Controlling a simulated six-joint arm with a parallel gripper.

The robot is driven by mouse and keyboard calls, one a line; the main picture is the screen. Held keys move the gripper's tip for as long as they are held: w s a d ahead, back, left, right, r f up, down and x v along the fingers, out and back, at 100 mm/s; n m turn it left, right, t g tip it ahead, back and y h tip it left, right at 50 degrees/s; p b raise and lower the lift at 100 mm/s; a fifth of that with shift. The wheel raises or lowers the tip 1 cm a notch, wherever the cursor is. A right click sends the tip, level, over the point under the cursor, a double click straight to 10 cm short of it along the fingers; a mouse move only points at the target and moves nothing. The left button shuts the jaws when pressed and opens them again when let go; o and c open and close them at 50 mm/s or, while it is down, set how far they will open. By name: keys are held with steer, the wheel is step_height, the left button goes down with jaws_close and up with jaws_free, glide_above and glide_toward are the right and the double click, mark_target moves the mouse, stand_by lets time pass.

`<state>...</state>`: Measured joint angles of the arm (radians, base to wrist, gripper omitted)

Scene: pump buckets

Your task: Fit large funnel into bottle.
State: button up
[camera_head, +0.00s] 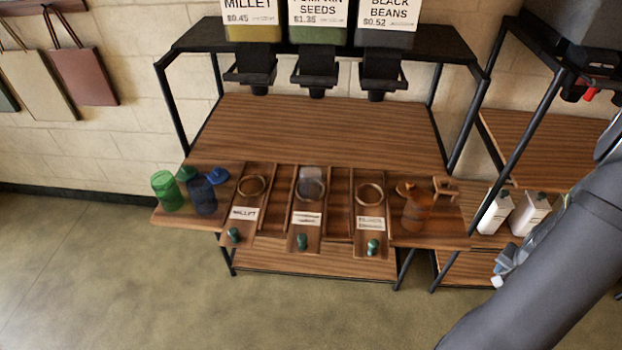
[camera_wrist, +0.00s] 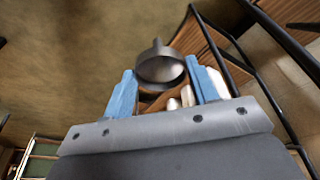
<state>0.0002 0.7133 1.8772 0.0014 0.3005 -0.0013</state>
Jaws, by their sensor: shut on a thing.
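The large funnel (camera_wrist: 160,66) is dark grey, with a round mouth and a narrow spout pointing toward the top of the wrist view. My gripper (camera_wrist: 166,84), with blue fingers, is shut on it; the exact contact is hard to see. In the head view, my gripper (camera_head: 506,264) is at the right, partly hidden by my arm, and I cannot make out the funnel there. Two white bottles (camera_head: 494,212) (camera_head: 530,214) stand on the right rack, behind my gripper. Pale shapes between the fingers in the wrist view (camera_wrist: 188,95) look like these bottles. The funnel appears apart from them.
Black posts of the right rack (camera_head: 507,150) stand close to the bottles. The middle shelf (camera_head: 310,130) is bare under the dispensers. Floor in front is clear.

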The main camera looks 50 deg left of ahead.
stand_by(0.6)
steer(key=w+a+r+m, duration=0.1)
steer(key=w+a+r, duration=0.15)
steer(key=r, duration=0.45)
steer(key=w+a+r+m, duration=0.1)
steer(key=w+a+r, duration=0.1)
steer(key=w+r, duration=0.35)
steer(key=s+a+r+n, duration=0.1)
steer(key=s+a+r, duration=0.1)
steer(key=a+r, duration=0.65)
steer(key=s+a+r+n, duration=0.2)
steer(key=s+a, duration=0.2)
steer(key=a, duration=0.4)
steer(key=s+a+r+n+y, duration=0.1)
steer(key=s+a, duration=0.3)
steer(key=a, duration=0.4)
steer(key=s+a+r+n, duration=0.2)
steer(key=s+a, duration=0.2)
steer(key=a, duration=0.4)
steer(key=s+a+r+n, duration=0.1)
steer(key=s+a+n, duration=0.1)
steer(key=s+a, duration=0.5)
steer(key=s+a+n+y, duration=0.1)
steer(key=s+a+n, duration=0.2)
steer(key=s, duration=0.9)
steer(key=shift+s+a+r+g, duration=0.25)
steer(key=shift+a+r+g, duration=0.15)
steer(key=shift+a, duration=1.45)
steer(key=shift+f, duration=2.1)
